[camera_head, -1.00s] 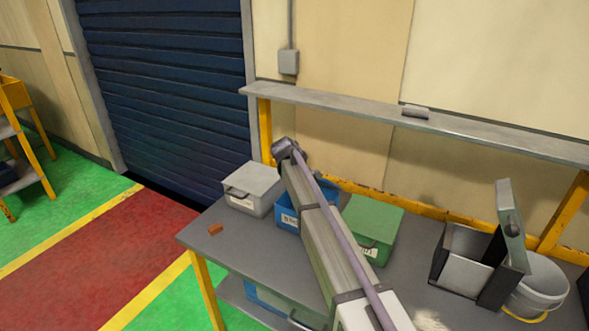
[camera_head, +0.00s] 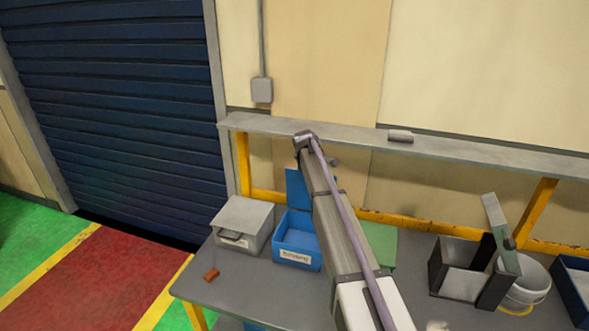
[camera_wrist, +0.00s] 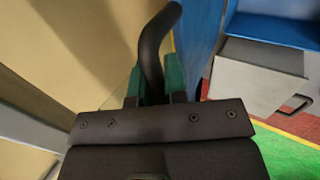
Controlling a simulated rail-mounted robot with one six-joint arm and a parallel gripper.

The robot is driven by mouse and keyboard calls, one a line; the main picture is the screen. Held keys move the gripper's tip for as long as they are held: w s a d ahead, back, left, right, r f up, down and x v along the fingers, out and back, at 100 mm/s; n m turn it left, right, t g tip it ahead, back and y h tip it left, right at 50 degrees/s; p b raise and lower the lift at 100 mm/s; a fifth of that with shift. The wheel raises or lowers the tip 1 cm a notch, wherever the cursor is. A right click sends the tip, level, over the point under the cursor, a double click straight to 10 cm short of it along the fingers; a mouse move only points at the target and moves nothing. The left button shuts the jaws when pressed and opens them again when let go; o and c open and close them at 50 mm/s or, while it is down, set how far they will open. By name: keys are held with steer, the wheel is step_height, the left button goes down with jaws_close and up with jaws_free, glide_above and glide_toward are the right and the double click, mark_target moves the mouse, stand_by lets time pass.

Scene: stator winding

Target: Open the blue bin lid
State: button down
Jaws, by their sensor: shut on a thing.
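The blue bin (camera_head: 297,256), with a white label on its front, stands on the grey workbench. Its blue lid (camera_head: 296,190) stands up at the bin's back, partly hidden by my arm, and the bin's inside shows. In the wrist view, my gripper (camera_wrist: 153,88) is shut with its green fingers on the black curved handle (camera_wrist: 154,42). The lid's blue panel (camera_wrist: 198,38) is edge-on just right of the handle. In the head view, my arm hides most of the gripper.
A grey lidded bin (camera_head: 242,223) stands left of the blue bin, and a green bin (camera_head: 381,243) stands to its right, partly behind my arm. A shelf (camera_head: 470,149) runs above the back edge.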

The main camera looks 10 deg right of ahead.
steer(key=shift+w+d+f, duration=0.15)
steer(key=shift+w+d, duration=0.25)
steer(key=shift+w, duration=0.15)
steer(key=shift+w+d+f, duration=0.1)
steer(key=shift+f, duration=0.1)
steer(key=c, duration=1.1)
jaws_free()
steer(key=shift+c, duration=0.2)
